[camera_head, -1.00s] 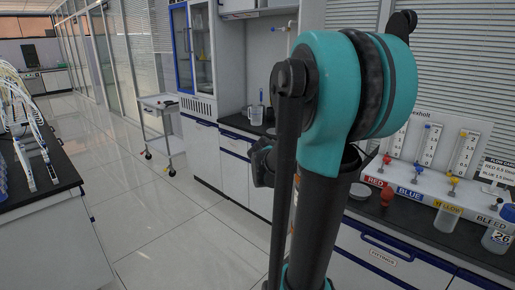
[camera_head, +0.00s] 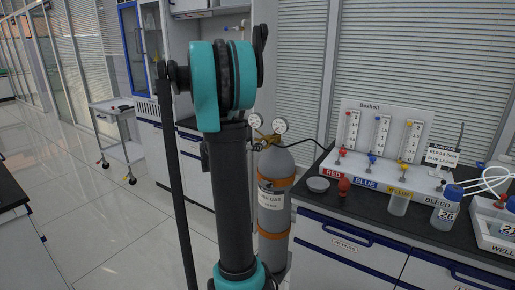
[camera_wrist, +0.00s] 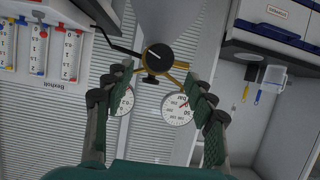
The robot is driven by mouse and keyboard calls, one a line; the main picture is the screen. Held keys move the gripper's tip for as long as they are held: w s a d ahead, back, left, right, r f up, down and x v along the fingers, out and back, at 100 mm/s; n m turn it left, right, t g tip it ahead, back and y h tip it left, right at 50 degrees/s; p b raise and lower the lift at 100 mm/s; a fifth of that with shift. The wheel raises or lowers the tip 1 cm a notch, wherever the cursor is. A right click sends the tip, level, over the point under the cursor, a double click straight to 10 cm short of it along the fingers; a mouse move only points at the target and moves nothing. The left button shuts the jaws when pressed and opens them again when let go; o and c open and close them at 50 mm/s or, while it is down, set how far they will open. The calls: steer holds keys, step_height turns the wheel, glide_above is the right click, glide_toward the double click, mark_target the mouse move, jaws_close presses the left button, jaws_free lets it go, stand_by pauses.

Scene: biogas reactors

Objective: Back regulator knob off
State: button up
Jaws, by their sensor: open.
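The regulator's round black knob (camera_wrist: 158,58) has a white line on its face and shows near the top middle of the wrist view. Brass fittings join it to two white dial gauges, one on the left (camera_wrist: 122,103) and one on the right (camera_wrist: 178,109). My gripper (camera_wrist: 160,80) is open, its fingers spread either side of the knob and apart from it. In the head view the regulator's gauges (camera_head: 279,126) sit atop a grey gas cylinder (camera_head: 274,205) with orange bands, just right of my arm. My gripper is hidden there.
A bench (camera_head: 345,205) right of the cylinder carries a flow meter panel (camera_head: 382,135), a red bulb (camera_head: 344,186) and bottles (camera_head: 445,210). A white cart (camera_head: 115,130) stands at the left. Open floor lies left of my arm.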

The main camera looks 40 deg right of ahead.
steer(key=x, duration=0.7)
steer(key=shift+s, duration=0.1)
steer(key=shift+c, duration=0.3)
steer(key=c, duration=1.1)
steer(key=shift+o, duration=0.2)
